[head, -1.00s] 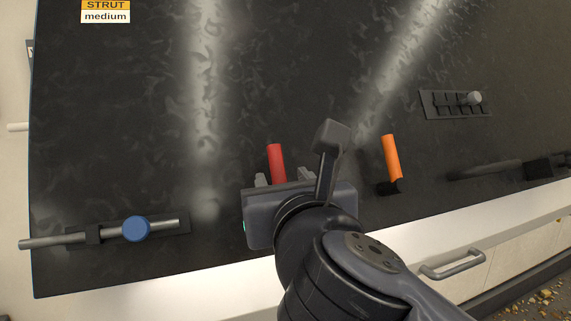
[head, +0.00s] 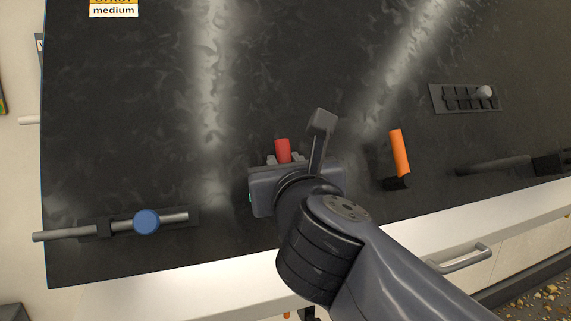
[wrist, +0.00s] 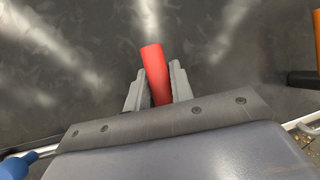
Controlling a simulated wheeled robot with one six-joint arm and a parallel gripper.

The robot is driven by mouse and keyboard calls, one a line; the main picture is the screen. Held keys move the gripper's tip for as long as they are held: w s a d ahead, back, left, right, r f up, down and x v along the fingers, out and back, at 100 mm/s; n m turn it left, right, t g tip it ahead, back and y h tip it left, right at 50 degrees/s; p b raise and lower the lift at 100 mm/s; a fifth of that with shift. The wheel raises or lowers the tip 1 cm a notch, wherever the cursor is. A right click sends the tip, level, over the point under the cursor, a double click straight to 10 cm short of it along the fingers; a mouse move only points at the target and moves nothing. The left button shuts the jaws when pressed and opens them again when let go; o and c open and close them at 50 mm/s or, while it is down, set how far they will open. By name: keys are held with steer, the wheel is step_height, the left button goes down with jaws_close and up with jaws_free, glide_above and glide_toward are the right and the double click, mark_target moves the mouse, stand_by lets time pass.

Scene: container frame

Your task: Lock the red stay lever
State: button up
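The red stay lever (head: 283,150) is a red cylindrical handle that stands out from the dark panel (head: 130,110). In the wrist view the red lever (wrist: 155,70) sits between the two grey fingers of my gripper (wrist: 156,88), leaning slightly left at its top. The fingers look close against both its sides, and the gripper appears shut on it. In the head view my gripper (head: 286,159) is at the lever, and my wrist hides its lower part and base.
An orange handle (head: 399,152) stands to the right of my gripper. A blue-knobbed bolt (head: 146,221) is at the lower left. A slotted plate with a grey knob (head: 465,98) is at the upper right. A drawer handle (head: 460,258) is below right.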

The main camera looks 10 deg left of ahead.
jaws_close()
